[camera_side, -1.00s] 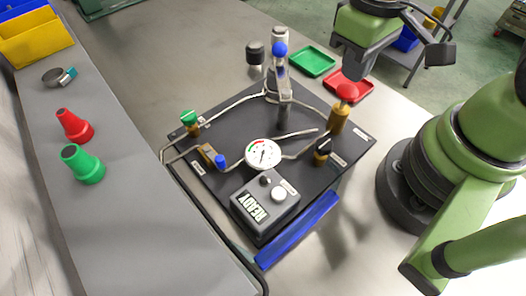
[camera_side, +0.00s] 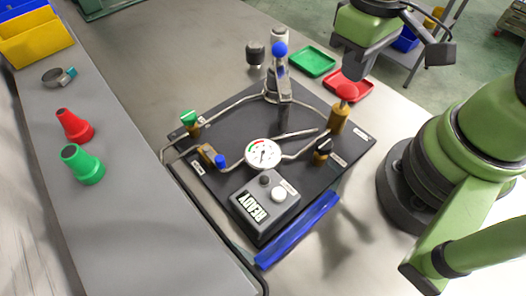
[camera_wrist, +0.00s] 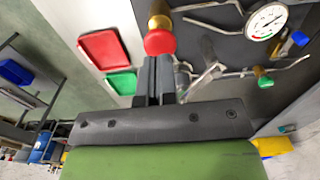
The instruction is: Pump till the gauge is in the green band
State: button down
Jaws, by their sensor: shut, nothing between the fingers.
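The black pump board (camera_side: 222,178) lies on the table and carries pipes, valves and fittings. The round white gauge (camera_side: 263,153) has a coloured arc with green and red; it also shows in the wrist view (camera_wrist: 267,21). Its needle is too small to read surely. My gripper (camera_wrist: 155,60) is shut and empty, fingertips close to this red knob. I cannot tell whether they touch.
A grey box with a READY display (camera_side: 254,207) stands at the board's front. A green-topped valve (camera_side: 189,118) and a black-topped fitting (camera_side: 323,146) stand on the board. Green (camera_side: 313,62) and red (camera_side: 357,88) trays lie behind. Red and green cones stand on the left shelf.

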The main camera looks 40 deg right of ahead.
aim_at(349, 88)
jog(key=shift+f, duration=0.1)
jog(key=shift+f, duration=2.25)
jog(key=shift+r, duration=2.3)
jog(key=shift+w+r, duration=0.1)
jog(key=shift+r, duration=0.25)
notch_tip(349, 88, up, 6)
jog(key=shift+f, duration=3.3)
